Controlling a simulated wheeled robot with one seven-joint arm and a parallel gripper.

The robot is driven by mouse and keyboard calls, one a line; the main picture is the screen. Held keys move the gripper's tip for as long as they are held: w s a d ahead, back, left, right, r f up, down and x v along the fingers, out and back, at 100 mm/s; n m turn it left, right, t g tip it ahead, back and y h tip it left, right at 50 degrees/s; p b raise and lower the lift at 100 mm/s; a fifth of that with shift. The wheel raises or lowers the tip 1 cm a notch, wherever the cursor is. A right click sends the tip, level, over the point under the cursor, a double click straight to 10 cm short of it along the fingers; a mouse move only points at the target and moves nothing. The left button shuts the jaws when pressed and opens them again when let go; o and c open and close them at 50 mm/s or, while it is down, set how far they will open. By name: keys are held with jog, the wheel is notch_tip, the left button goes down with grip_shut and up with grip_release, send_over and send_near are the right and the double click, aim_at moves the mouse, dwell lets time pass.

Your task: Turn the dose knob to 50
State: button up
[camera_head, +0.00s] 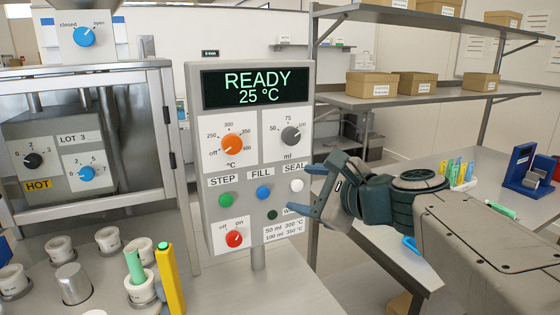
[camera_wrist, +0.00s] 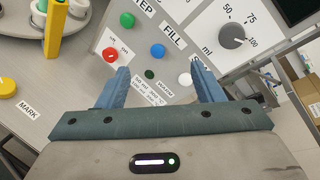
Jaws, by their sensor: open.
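The dose knob (camera_head: 291,136) is a grey dial marked 50, 75 and 100 ml, on the upper right of the control panel (camera_head: 258,72). Its white mark appears to point toward 100. In the wrist view the dose knob (camera_wrist: 232,36) is at the upper right, beyond the right finger. My gripper (camera_head: 308,190) is open and empty in front of the panel's lower right, below the dose knob and apart from it. In the wrist view my gripper (camera_wrist: 165,76) has its two blue fingers spread, with the white SEAL button (camera_wrist: 185,79) between them.
The orange temperature knob (camera_head: 232,145) is left of the dose knob. Below are green (camera_head: 225,200) and blue (camera_head: 263,193) buttons and a red off/on knob (camera_head: 234,239). The display reads READY 25 °C. A yellow marker (camera_head: 171,280) stands left of the panel.

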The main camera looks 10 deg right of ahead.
aim_at(294, 138)
jog(key=w+d+r+m+t+h+b, duration=0.1)
jog(key=w+d+r+m+t+b, duration=0.25)
jog(key=d+m, duration=0.35)
jog(key=shift+m+t, duration=0.35)
jog(key=shift+m, duration=0.05)
jog(key=x, duration=0.4)
jog(key=p+x, duration=0.1)
jog(key=x, duration=0.3)
jog(key=a+x, duration=0.1)
jog(key=x, duration=0.4)
jog(key=shift+s+r+p, duration=0.1)
jog(key=shift+r+p, duration=0.15)
jog(key=shift+p, duration=0.1)
jog(key=c, duration=1)
